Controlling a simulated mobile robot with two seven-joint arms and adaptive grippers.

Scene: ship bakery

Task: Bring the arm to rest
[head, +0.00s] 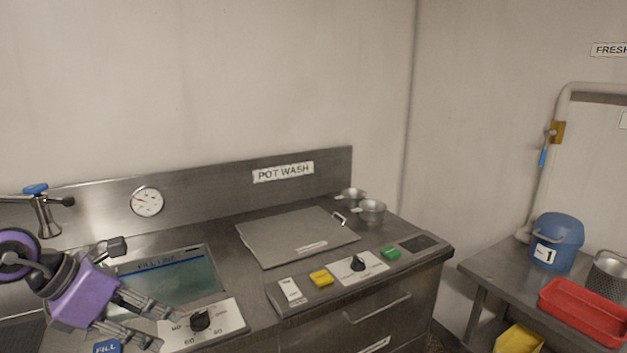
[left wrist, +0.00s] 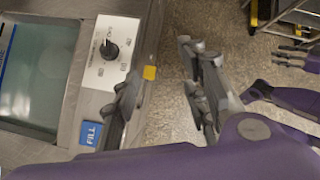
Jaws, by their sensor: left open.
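My left gripper (head: 166,328) is at the lower left of the head view, on a purple wrist. It is open and empty, over the front of the pot wash counter beside the dial panel (head: 215,325). In the left wrist view its fingers (left wrist: 160,65) are spread apart, one over the counter edge and one over the floor. The black dial knob (left wrist: 108,49) and blue FILL button (left wrist: 92,134) are close to it. My right gripper (left wrist: 296,57) shows at the right edge of the left wrist view, over the floor; its jaw state is unclear.
A water basin (head: 175,283), a tap (head: 42,210), a flat lid (head: 297,238) and two small metal pots (head: 370,211) are on the counter. A side table (head: 490,268) at right holds a blue bucket (head: 557,243) and red tray (head: 585,315). Speckled floor (left wrist: 170,110) is open beside the counter.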

